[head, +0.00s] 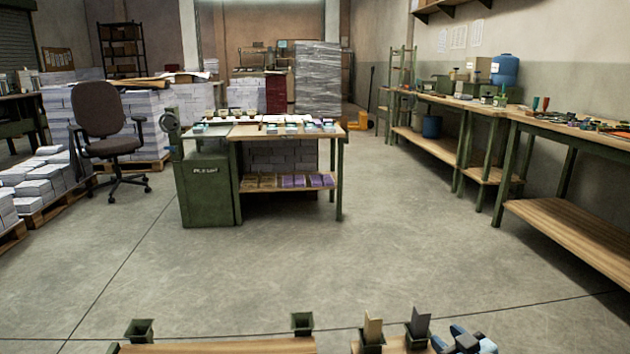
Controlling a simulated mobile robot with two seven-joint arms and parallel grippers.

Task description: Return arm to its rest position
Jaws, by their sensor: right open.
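My right gripper (464,340) shows at the bottom right of the head view, low at the frame's edge, as blue and grey parts. It is open, and I see nothing between its fingers. It is beside the near wooden bench (225,346), close to a dark green holder with a dark grey upright piece (421,322) in it. Left of that, another holder carries a tan upright piece (373,328). The rest of my right arm is cut off by the frame. My left gripper is not in view.
Two more green holders (140,330) on the near bench look empty. Across open concrete floor (300,260) stands a green-legged worktable (335,190) with stacked papers. An office chair (104,125) and paper pallets are at left. Long benches (575,220) line the right wall.

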